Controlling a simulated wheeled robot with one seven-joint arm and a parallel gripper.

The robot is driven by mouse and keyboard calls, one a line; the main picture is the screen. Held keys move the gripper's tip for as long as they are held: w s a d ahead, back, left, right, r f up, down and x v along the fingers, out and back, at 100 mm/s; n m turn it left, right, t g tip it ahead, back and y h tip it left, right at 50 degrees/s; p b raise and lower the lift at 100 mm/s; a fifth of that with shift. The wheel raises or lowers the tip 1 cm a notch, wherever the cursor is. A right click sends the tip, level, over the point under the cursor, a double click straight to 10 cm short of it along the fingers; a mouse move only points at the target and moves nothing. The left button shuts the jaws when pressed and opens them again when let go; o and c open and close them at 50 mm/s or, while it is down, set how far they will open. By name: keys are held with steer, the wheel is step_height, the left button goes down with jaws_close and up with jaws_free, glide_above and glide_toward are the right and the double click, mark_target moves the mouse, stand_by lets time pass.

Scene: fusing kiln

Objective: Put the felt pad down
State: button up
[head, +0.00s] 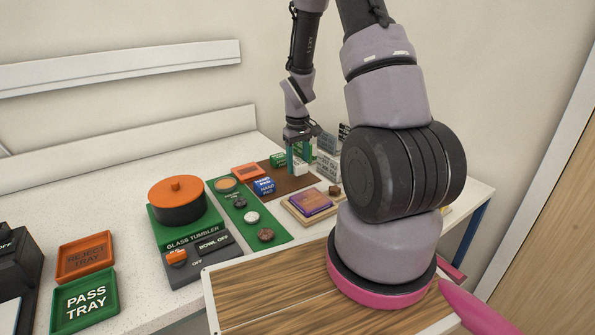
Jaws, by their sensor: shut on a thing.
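My gripper (299,157) is at the back of the bench, pointing down over the brown mat (292,186). Its teal fingers are shut on a small white piece, which appears to be the felt pad (300,169). The pad is low over the mat; I cannot tell whether it touches it. A blue hand pad block (264,186) with white lettering sits to the left of my gripper.
A green mat (270,232) holds several round pieces. The glass tumbler (178,203), reject tray (84,258) and pass tray (85,302) stand left. A wooden tray with a purple slab (311,202) lies in front. Bare bench (120,205) shows behind the trays.

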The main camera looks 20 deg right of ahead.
steer(key=shift+f, duration=1.3)
steer(key=o, duration=1.3)
steer(key=shift+f, duration=0.15)
